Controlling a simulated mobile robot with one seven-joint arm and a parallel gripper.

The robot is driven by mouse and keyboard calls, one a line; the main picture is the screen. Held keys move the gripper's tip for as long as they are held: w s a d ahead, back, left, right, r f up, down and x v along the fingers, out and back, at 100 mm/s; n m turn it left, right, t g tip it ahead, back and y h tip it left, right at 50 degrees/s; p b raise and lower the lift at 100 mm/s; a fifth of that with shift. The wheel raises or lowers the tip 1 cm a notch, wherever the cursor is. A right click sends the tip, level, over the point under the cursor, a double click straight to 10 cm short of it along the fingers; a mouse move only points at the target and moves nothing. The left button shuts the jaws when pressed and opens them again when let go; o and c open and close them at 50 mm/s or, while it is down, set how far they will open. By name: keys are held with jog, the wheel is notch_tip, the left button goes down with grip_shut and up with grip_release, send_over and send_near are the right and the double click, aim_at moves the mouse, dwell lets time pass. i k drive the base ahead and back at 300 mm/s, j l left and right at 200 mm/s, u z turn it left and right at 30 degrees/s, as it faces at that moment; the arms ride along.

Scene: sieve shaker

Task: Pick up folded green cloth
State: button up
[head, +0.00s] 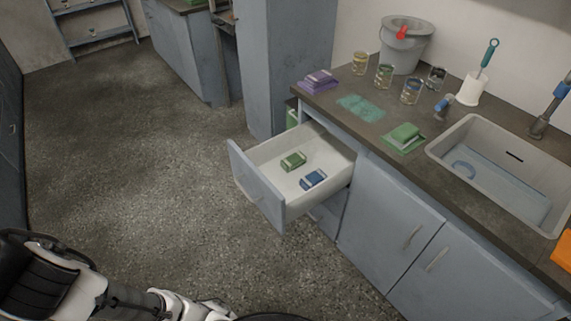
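A green item that looks like a folded cloth (402,143) lies on the dark countertop, left of the sink. A thicker green block (406,132) sits on top of it; I cannot tell whether it is part of the cloth. A smaller green item with a pale band (293,161) lies in the open drawer, beside a similar blue one (313,180). Part of my arm shows at the lower left, far from the counter. My gripper is not in view.
The open drawer (258,186) juts out below the counter. A purple folded stack (318,80), a teal patch (360,108), several jars (384,76), a grey bucket (405,48), a brush in a white holder (470,91) and the sink (445,152) are on the counter. The floor at left is clear.

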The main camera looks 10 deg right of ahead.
aim_at(291, 162)
jog(key=z, duration=1.9)
jog(key=u, duration=1.65)
jog(key=i+z, duration=0.25)
jog(key=i, duration=1)
